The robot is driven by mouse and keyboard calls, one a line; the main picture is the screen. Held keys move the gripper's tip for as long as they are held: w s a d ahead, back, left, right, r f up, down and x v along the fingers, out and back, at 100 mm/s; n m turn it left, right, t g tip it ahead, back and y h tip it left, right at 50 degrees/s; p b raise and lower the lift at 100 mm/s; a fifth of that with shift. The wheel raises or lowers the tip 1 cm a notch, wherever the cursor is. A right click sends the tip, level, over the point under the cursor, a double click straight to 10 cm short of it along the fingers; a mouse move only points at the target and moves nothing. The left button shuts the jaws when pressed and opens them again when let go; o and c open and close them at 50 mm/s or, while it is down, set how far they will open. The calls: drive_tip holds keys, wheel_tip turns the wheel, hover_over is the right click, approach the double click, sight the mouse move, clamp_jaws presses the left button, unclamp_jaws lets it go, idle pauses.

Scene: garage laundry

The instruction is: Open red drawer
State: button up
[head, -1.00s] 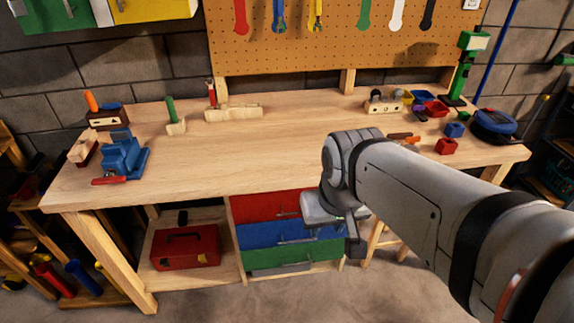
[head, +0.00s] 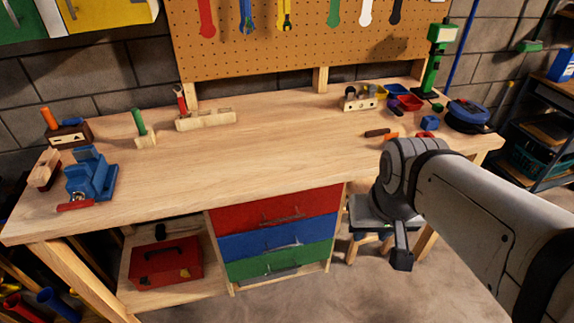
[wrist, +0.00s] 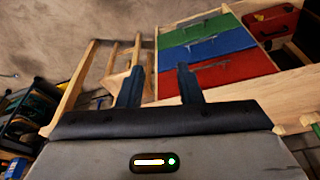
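The red drawer (head: 262,214) is the top one of a stack under the workbench in the head view. In the wrist view, which is turned over, the red drawer (wrist: 237,67) lies below the blue and green ones. My gripper (wrist: 159,85) is open, with two dark fingers apart and nothing between them. In the head view my gripper (head: 401,258) is partly hidden by my arm, to the right of the drawers and apart from them.
A blue drawer (head: 260,239) and a green drawer (head: 300,257) sit below the red one and look shut. A red toolbox (head: 165,264) stands on the shelf to the left. A stool (head: 357,205) stands right of the drawers, behind my arm. The workbench top (head: 240,150) overhangs the drawers.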

sight(284, 218)
drive_tip(key=w+a+f+g+y+b, duration=0.25)
drive_tip(key=a+f+y+b, duration=0.3)
drive_tip(key=f+b, duration=0.3)
drive_tip(key=w+a+f+g+y+b, duration=0.25)
drive_tip(key=a+f+y+b, duration=0.35)
drive_tip(key=f, duration=0.4)
drive_tip(key=w+d+f+m+t+y+b, duration=0.1)
drive_tip(key=w+f+m+t+y+b, duration=0.15)
drive_tip(key=w+f+t+b, duration=0.55)
drive_tip(key=w+d+f+m+t+y+b, duration=0.1)
drive_tip(key=w+f+m+t+y+b, duration=0.25)
drive_tip(key=w, duration=0.65)
drive_tip(key=shift+n, duration=0.9)
drive_tip(key=w+a, duration=0.1)
drive_tip(key=a, duration=0.1)
drive_tip(key=w+a, duration=0.1)
drive_tip(key=a, duration=0.1)
drive_tip(key=w+a, duration=0.2)
drive_tip(key=shift+a+f, duration=0.3)
drive_tip(key=shift+a, duration=0.05)
drive_tip(key=shift+c, duration=0.4)
clamp_jaws()
